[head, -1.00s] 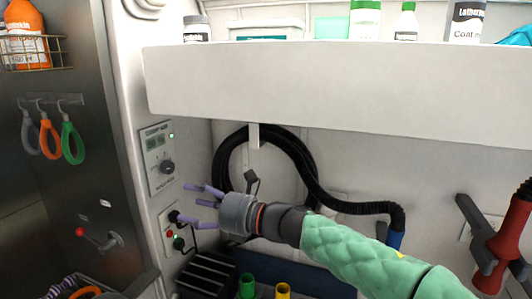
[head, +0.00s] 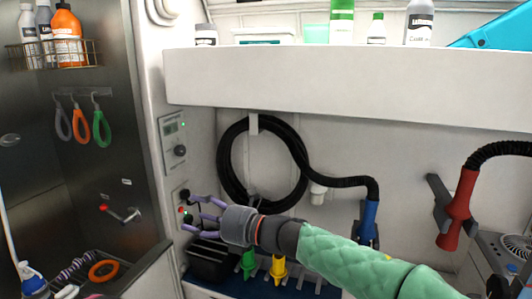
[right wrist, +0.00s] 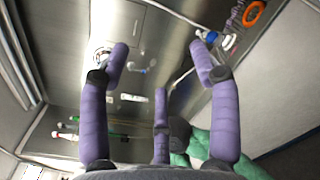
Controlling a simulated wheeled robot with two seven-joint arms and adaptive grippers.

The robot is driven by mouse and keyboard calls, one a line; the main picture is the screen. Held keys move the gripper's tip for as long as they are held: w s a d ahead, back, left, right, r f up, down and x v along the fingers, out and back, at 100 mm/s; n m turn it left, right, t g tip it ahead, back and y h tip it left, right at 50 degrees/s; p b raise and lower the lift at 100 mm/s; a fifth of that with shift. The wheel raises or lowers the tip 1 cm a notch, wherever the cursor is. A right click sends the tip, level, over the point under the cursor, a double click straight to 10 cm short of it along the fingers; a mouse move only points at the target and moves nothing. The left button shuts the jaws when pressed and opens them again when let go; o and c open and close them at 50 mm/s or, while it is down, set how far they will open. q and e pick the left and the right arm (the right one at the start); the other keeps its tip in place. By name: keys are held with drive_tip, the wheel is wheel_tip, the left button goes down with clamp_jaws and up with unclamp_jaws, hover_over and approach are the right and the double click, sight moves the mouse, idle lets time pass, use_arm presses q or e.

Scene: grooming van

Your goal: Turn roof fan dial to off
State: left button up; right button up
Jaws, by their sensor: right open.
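A wall panel (head: 171,141) with a small display and a green light carries a dark round dial (head: 180,151). I cannot read the panel's label or the dial's setting. My right gripper (head: 198,215) is open and empty in the head view, its purple fingers pointing left, below the dial and apart from it. The fingers partly cover a lower panel (head: 180,190) with a red and a green button. In the right wrist view the open fingers (right wrist: 160,62) have nothing between them, and the dial is not seen. My left gripper is out of view.
A white shelf (head: 330,87) with bottles juts out above my right arm. A coiled black hose (head: 222,165) hangs behind the gripper. A black container (head: 210,262) stands under the fingers. A steel wall with coloured loops (head: 100,128) is at the left.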

drive_tip(key=w+d+f+m+t+h, duration=0.1)
drive_tip(key=w+d+f+m+h, duration=0.15)
drive_tip(key=f+m, duration=0.65)
drive_tip(key=w+d+f+m+t+h, duration=0.15)
drive_tip(key=d+f+m, duration=0.25)
drive_tip(key=f, duration=0.8)
drive_tip(key=w+d+f+m+h, duration=0.15)
drive_tip(key=d+f+m, duration=0.25)
drive_tip(key=f+m, duration=0.5)
drive_tip(key=s+d+f+m+g+h, duration=0.15)
drive_tip(key=s+d+f+m, duration=0.25)
drive_tip(key=f, duration=0.6)
drive_tip(key=s+d+f+m+g+h, duration=0.1)
drive_tip(key=s+d+f+m+h, duration=0.3)
drive_tip(key=f, duration=0.6)
drive_tip(key=s+d+f+m+g, duration=0.2)
drive_tip(key=s+f+m, duration=0.2)
drive_tip(key=s, duration=0.4)
drive_tip(key=s+d+f+m+g+h, duration=0.1)
drive_tip(key=s+d+f+m+g, duration=0.1)
drive_tip(key=s+f+m, duration=0.3)
drive_tip(key=s+d+f+m+g, duration=0.2)
drive_tip(key=s+f+m, duration=0.3)
drive_tip(key=s, duration=0.6)
drive_tip(key=shift+s+d+h, duration=0.2)
drive_tip(key=shift+s+h, duration=0.1)
